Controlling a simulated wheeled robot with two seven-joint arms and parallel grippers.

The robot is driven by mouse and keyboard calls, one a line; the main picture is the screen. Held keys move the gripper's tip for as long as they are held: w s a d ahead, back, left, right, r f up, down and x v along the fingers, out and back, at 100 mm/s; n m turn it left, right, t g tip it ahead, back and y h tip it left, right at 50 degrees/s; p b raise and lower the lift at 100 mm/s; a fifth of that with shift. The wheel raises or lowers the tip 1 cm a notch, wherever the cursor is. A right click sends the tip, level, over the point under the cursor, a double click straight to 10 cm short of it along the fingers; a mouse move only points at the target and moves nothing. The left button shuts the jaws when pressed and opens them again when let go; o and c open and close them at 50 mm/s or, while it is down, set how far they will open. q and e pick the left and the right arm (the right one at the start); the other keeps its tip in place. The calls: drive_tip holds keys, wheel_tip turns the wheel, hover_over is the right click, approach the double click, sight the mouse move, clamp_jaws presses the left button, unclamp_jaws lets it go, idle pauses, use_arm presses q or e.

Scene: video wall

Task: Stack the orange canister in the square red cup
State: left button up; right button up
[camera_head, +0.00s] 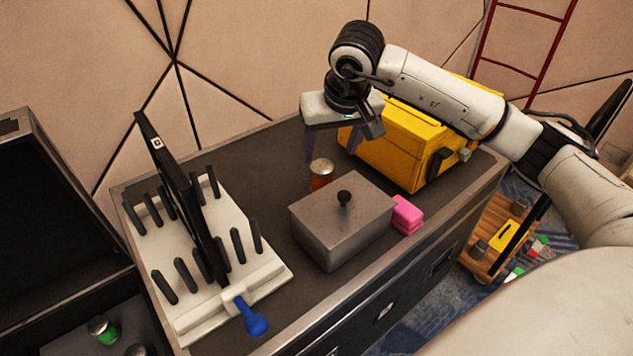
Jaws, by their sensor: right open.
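The orange canister (320,180) stands upright on the dark cabinet top, behind the grey lidded box. It has a pale metallic lid. My right gripper (332,154) points down just above and around the canister's top, its fingers apart. I cannot tell whether a finger touches it. No square red cup can be made out. My left gripper is not in view.
A grey box with a black knob (340,225) stands in front of the canister. A yellow case (400,150) stands to the right, with pink blocks (407,215) near the edge. A white pegged rack (200,260) holding a black panel fills the left.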

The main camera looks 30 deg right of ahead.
sight(323, 166)
drive_tip(key=x, duration=0.4)
drive_tip(key=shift+f, duration=0.2)
drive_tip(key=x, duration=0.5)
drive_tip(key=shift+w, duration=0.35)
drive_tip(key=shift+r, duration=0.1)
drive_tip(key=c, duration=1.2)
